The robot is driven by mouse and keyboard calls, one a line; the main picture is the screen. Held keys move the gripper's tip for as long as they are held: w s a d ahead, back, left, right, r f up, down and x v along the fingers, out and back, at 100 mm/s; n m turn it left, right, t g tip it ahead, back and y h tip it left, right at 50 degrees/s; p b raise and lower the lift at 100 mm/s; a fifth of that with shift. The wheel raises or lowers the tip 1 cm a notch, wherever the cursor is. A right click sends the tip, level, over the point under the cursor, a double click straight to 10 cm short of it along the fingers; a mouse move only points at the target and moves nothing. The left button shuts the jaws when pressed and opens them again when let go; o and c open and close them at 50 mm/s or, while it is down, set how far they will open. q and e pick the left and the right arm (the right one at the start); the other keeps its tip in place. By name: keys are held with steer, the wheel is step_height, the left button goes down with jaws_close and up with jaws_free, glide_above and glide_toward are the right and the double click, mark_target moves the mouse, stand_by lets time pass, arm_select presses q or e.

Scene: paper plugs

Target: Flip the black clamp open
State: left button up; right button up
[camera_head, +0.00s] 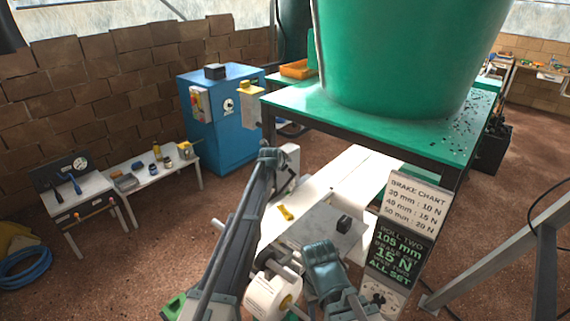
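A small black block (343,224), which looks like the black clamp, sits on a grey plate (318,238) on the white bench. It is too small to tell whether it is open or shut. My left arm reaches up from the bottom to left of the bench. Its far end is beside a pale upright part with a dark piece, and its fingertips cannot be made out. My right arm shows at the bottom centre, just in front of the grey plate. Its fingers are hidden, and I see no contact with the black block.
A white paper roll (268,299) is at the bottom centre. A yellow piece (286,213) lies on the white bench. A brake chart sign (416,207) and a black sign (399,252) stand to the right. A green table (300,99) bearing a large green vessel (410,50) stands behind.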

arm_select(q)
steer(key=p+v, duration=0.6)
steer(key=v, duration=0.6)
steer(key=shift+p, duration=0.35)
steer(key=s+d+f+n+g+b, duration=0.3)
steer(key=s+f+n, duration=0.25)
steer(key=s, duration=0.55)
steer(key=s+d+f+n+g+b, duration=0.25)
steer(key=s+f+n, duration=0.3)
steer(key=s, duration=0.45)
steer(key=s+f+n+g+y+b, duration=0.1)
steer(key=s+n, duration=0.3)
steer(key=s, duration=0.4)
steer(key=s+a+f+n+g+y+b, duration=0.1)
steer(key=s+f+n, duration=0.3)
steer(key=s, duration=0.5)
steer(key=s+a+f+n+g+y+b, duration=0.1)
steer(key=s+f+n+g+b, duration=0.2)
steer(key=s, duration=0.5)
steer(key=shift+s+n, duration=0.4)
steer(key=shift+n, duration=0.5)
steer(key=shift+f, duration=0.1)
